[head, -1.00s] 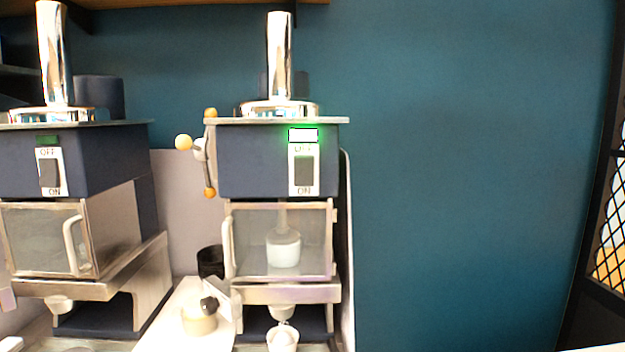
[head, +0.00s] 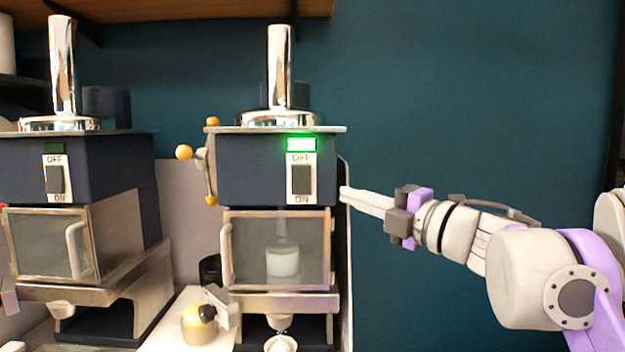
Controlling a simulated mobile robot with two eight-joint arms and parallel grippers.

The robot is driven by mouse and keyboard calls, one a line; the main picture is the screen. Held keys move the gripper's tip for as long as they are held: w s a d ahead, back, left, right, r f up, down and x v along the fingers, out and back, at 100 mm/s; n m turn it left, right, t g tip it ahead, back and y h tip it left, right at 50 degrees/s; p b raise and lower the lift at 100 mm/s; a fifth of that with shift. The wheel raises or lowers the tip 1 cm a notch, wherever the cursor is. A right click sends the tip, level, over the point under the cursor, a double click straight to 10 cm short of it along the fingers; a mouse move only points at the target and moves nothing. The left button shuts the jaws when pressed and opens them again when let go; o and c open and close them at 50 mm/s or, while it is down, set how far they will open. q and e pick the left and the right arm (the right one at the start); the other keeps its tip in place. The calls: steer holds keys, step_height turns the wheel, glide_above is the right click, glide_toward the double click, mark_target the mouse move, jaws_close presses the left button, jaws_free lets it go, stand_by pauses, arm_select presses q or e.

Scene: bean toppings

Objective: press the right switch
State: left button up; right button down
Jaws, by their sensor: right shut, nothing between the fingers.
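The right switch (head: 301,180) is a dark rocker on a white plate marked OFF and ON, on the front of the right machine (head: 250,170). A green light (head: 301,144) glows above it. My right gripper (head: 345,194) is shut and empty. Its fingertips point left and show just right of the machine's dark upper body, at about the height of the switch's lower half. The fingers appear apart from the switch. My left gripper is not in view, though a small part at the lower left edge is unclear.
The left machine (head: 100,170) has a similar switch (head: 54,179) with an unlit indicator. A lever with orange knobs (head: 184,152) sticks out left of the right machine. A white cup (head: 281,344) stands under its spout. The blue wall at the right is bare.

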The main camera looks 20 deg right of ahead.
steer(key=shift+s+a, duration=0.1)
steer(key=shift+a, duration=0.1)
steer(key=p, duration=0.2)
glide_toward(295, 172)
steer(key=w+a, duration=0.1)
steer(key=a, duration=0.3)
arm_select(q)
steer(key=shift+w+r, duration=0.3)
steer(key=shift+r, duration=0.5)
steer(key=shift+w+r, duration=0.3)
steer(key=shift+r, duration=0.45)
arm_select(e)
steer(key=shift+w+d+r, duration=0.1)
steer(key=shift+w+d, duration=0.15)
steer(key=shift+w, duration=0.45)
steer(key=shift+w+d+r, duration=0.1)
steer(key=shift+w+d, duration=0.15)
steer(key=shift+w, duration=0.4)
steer(key=shift+w+d+r, duration=0.1)
steer(key=shift+w+d, duration=0.1)
steer(key=shift+w, duration=0.5)
